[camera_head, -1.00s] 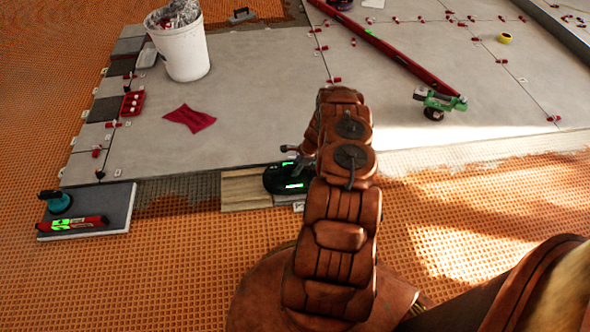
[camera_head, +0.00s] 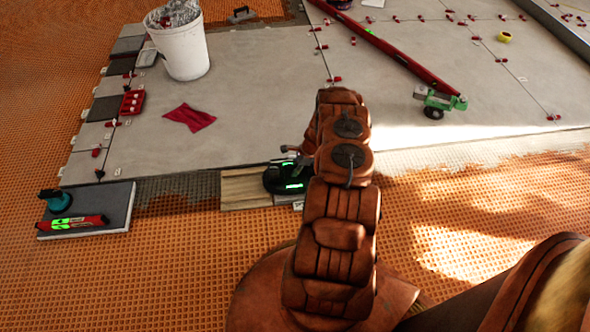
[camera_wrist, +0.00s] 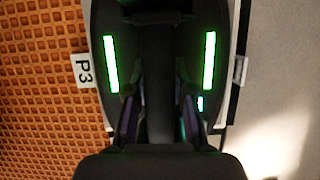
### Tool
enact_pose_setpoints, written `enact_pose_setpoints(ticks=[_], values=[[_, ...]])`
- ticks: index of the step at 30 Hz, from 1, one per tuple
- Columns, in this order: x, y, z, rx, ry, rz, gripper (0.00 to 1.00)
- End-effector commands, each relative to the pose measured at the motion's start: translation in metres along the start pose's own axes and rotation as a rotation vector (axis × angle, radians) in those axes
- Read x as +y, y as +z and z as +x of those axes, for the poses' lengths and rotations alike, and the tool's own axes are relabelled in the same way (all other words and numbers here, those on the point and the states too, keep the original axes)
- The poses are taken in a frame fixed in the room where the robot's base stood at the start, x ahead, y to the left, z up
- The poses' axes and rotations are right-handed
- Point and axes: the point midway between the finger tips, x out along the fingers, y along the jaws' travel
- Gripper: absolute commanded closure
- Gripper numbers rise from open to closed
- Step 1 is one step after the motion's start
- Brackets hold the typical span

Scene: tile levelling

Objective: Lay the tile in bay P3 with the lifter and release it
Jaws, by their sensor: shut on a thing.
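The P3 label (camera_wrist: 83,71) lies just left of the lifter there, on the orange mat. My arm hides the tile's right end in the head view. I cannot tell whether the tile lies fully down.
A grey slab (camera_head: 118,210) with a red level (camera_head: 72,223) and teal-handled tool (camera_head: 55,200) lies at left. A bare mortar strip (camera_head: 178,188) runs left of the tile. A white bucket (camera_head: 182,48), red cloth (camera_head: 189,117) and green tool (camera_head: 438,102) stand on the grey floor.

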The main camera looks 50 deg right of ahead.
Motion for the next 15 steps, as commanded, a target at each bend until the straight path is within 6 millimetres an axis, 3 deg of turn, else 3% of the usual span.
enact_pose_setpoints(ticks=[5,6,15], values=[[-0.0009,0.0006,-0.0009,0.000,-0.001,-0.001,1.00],[-0.0009,0.0006,-0.0009,0.000,-0.001,-0.001,0.76],[-0.0002,0.0004,-0.0001,0.000,0.000,-0.001,0.48]])
